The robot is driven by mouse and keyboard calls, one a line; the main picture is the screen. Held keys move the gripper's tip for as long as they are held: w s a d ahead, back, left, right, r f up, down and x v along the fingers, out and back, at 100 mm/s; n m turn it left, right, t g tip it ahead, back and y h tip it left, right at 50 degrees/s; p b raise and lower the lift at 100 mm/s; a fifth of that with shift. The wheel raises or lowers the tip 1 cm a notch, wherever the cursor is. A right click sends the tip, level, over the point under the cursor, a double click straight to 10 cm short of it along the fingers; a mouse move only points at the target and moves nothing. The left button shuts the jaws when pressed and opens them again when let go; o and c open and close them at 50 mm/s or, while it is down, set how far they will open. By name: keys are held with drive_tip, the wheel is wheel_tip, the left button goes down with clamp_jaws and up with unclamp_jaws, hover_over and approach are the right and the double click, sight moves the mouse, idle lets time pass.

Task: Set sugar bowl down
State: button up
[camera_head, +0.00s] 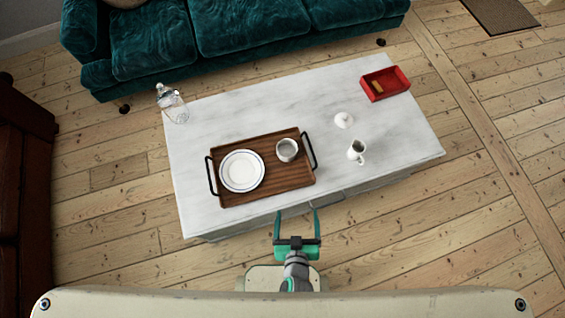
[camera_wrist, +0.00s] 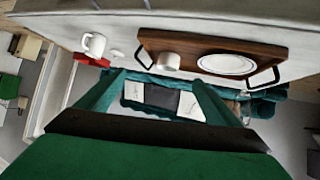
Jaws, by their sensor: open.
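An open, round, pale bowl (camera_head: 287,150), which looks like the sugar bowl, stands upright on the right part of the brown wooden tray (camera_head: 285,188). It also shows on the tray in the wrist view (camera_wrist: 167,62). A small white domed piece (camera_head: 344,120), perhaps its lid, sits on the marble table to the right of the tray. My gripper (camera_head: 297,210) is open and empty at the table's near edge, apart from the bowl. In the wrist view, nothing is between its spread fingers (camera_wrist: 160,80).
A white blue-rimmed plate (camera_head: 242,171) lies on the tray's left. A white jug (camera_head: 356,151) and a red box (camera_head: 385,83) stand to the right, a glass jar (camera_head: 171,103) at the far left. The marble table (camera_head: 270,95) is clear behind the tray. A teal sofa (camera_head: 240,30) stands behind.

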drive_tip(key=s+a+r+t, duration=0.2)
drive_tip(key=r, duration=0.8)
drive_tip(key=s+a+r+t, duration=0.1)
drive_tip(key=s+a+r, duration=0.2)
drive_tip(key=r, duration=0.7)
drive_tip(key=shift+s+r+m+t+y, duration=0.25)
drive_tip(key=shift+r+m+t+y, duration=0.05)
drive_tip(key=shift+r+m+t, duration=0.1)
